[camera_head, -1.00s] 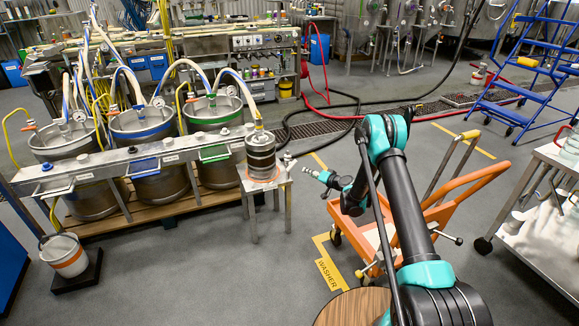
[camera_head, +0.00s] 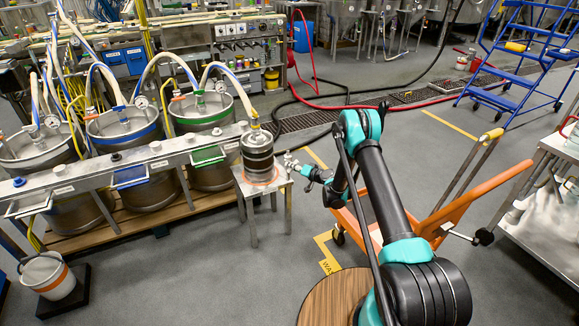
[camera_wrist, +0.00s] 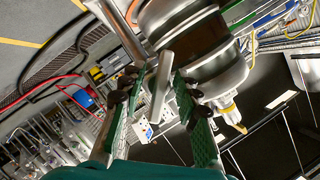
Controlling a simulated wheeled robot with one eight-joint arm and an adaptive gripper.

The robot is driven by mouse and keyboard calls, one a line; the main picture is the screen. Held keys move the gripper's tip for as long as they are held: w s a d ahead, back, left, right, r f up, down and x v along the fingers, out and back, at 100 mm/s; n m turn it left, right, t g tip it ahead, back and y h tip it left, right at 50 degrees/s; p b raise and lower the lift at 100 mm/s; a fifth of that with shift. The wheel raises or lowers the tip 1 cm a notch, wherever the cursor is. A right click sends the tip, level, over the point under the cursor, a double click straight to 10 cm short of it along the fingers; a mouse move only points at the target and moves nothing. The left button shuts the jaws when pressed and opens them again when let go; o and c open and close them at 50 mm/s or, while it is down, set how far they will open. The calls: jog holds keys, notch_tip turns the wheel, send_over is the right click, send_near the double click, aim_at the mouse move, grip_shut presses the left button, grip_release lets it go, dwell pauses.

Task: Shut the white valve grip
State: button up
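The white valve grip (camera_wrist: 161,82) appears in the wrist view as a pale, tilted bar between my gripper's fingers. In the head view the small valve (camera_head: 289,160) is at the right edge of the metal stand, beside the steel keg (camera_head: 257,158); its grip is too small there to tell its angle. My gripper (camera_wrist: 154,92) is open, with a green-padded finger on either side of the grip. I cannot tell whether either finger touches it. In the head view my gripper (camera_head: 308,171) points left at the valve from close by.
The keg stands on the small metal stand (camera_head: 243,187). Several large steel vessels (camera_head: 125,130) are behind a metal rail to the left. An orange cart (camera_head: 470,205) is right of my arm. Grey floor is open in front of the stand.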

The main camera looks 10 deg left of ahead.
jog(key=shift+c, duration=0.2)
grip_shut()
jog(key=shift+m, duration=0.3)
jog(key=shift+m+y, duration=1.3)
jog(key=shift+m, duration=0.7)
jog(key=shift+o, duration=0.2)
grip_release()
